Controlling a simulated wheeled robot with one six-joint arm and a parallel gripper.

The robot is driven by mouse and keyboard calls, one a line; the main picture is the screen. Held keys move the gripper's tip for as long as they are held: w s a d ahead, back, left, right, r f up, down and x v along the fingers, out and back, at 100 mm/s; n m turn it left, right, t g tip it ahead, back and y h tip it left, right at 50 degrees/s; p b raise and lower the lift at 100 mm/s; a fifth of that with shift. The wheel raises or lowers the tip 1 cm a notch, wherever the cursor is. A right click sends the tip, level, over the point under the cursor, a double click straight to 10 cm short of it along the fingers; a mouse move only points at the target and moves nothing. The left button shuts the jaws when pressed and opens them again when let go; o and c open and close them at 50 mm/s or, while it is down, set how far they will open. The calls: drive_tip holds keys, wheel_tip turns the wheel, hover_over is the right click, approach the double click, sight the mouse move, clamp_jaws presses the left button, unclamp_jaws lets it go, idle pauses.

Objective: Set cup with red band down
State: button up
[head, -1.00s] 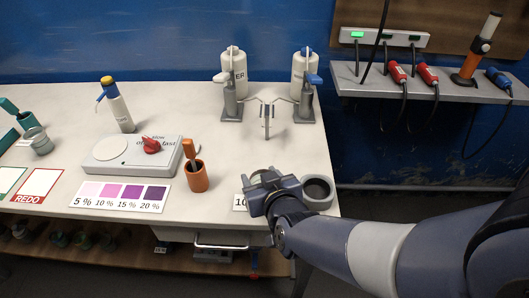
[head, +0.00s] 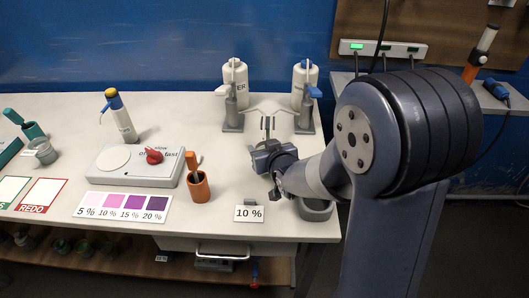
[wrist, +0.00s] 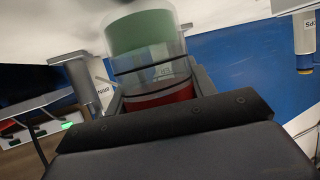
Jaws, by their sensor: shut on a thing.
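The cup with the red band (wrist: 150,98) fills the middle of the wrist view. It is clear, with dark lines, a red band near my gripper and green inside toward its far end. My gripper (wrist: 160,105) is shut on it. In the head view, my gripper (head: 268,157) is over the right part of the bench, in front of the two-armed metal stand (head: 267,122). The cup is hidden there or too small to make out, so its height above the bench cannot be told.
The 10 % card (head: 249,214) lies at the bench's front edge. A dark grey round holder (head: 316,213) is right of it, partly behind my arm. Two white bottles (head: 304,85) stand at the back. An orange pot (head: 198,187) and the stirrer plate (head: 130,165) are to the left.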

drive_tip(key=shift+f, duration=1.1)
drive_tip(key=shift+f, duration=0.15)
drive_tip(key=o, duration=1.1)
drive_tip(key=shift+s+r, duration=0.2)
drive_tip(key=shift+r, duration=0.05)
drive_tip(key=v, duration=1.1)
drive_tip(key=shift+s, duration=0.3)
drive_tip(key=shift+d+r, duration=0.1)
